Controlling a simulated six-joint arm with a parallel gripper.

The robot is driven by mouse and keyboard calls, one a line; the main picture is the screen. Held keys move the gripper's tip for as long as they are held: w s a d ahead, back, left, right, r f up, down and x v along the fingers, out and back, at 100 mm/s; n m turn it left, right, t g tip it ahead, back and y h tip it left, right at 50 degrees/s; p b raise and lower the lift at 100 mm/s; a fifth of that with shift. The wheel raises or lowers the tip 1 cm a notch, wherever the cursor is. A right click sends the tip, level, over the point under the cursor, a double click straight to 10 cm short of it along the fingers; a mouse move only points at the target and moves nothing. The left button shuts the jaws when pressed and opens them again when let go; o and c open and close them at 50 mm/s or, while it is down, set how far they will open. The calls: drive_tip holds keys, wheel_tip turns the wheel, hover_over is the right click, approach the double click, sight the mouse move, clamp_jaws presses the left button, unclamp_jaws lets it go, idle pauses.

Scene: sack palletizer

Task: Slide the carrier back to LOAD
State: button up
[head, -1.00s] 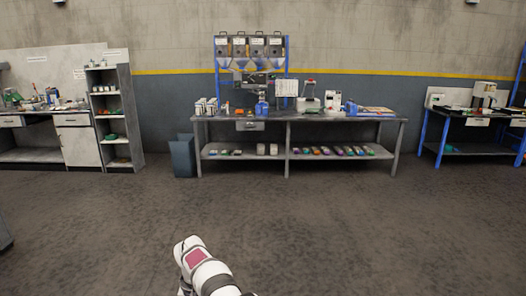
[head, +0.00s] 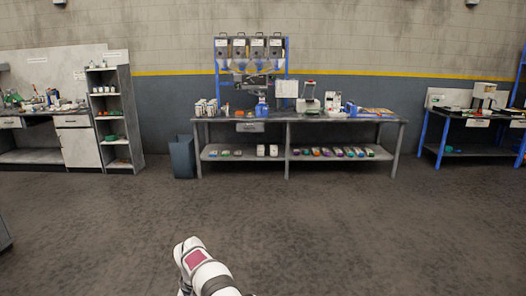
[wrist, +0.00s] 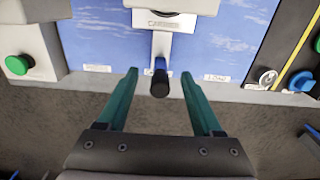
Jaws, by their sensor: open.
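In the wrist view, the carrier (wrist: 175,22) is a pale grey block with a label, on a blue panel. A pale stem runs down from it to a black knob handle (wrist: 160,84). My gripper (wrist: 159,74) is open, with one teal finger on each side of the handle. Gaps show on both sides of the handle. The LOAD label (wrist: 216,78) is to the right of the handle on the lower edge. Another label behind the handle is partly hidden. The carrier's top is cut off by the frame.
A green button (wrist: 18,65) is at the left in the wrist view. A round dial (wrist: 266,78) and a blue knob (wrist: 301,81) are at the right. In the head view, a long workbench (head: 300,118) stands at the wall with open floor before it.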

drive_tip(key=shift+r, duration=4)
